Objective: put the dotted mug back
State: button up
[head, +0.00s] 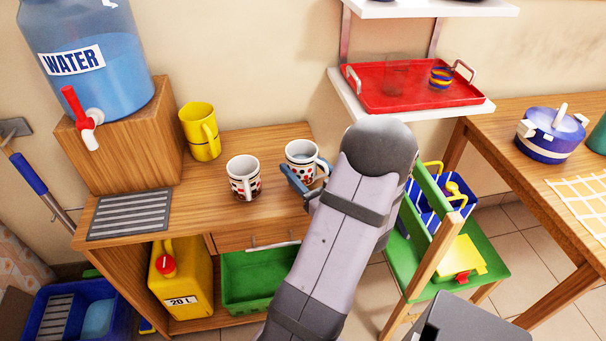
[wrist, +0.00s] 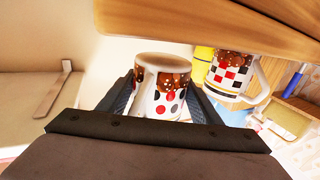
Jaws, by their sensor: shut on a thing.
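The dotted mug (head: 302,158) is white with red and black dots and is at the right end of the wooden cabinet top. My gripper (head: 302,184) is shut on it from the front right. In the wrist view the dotted mug (wrist: 163,95) sits between both fingers, upside down in the picture, with a small gap to the wooden edge. I cannot tell from the head view whether it touches the cabinet top. A second mug (head: 244,178), white with red and black checks, stands just to its left; it also shows in the wrist view (wrist: 232,75).
A grey slatted mat (head: 130,214) lies front left. A red tray (head: 412,98) with two glasses is on the wall shelf.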

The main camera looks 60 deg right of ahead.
jog(key=shift+f, duration=1.25)
jog(key=shift+f+b, duration=0.15)
jog(key=shift+b, duration=0.15)
jog(key=o, duration=1.5)
jog(key=shift+s, duration=0.15)
jog(key=v, duration=1.1)
jog(key=shift+s+a, duration=0.25)
jog(key=shift+s, duration=0.05)
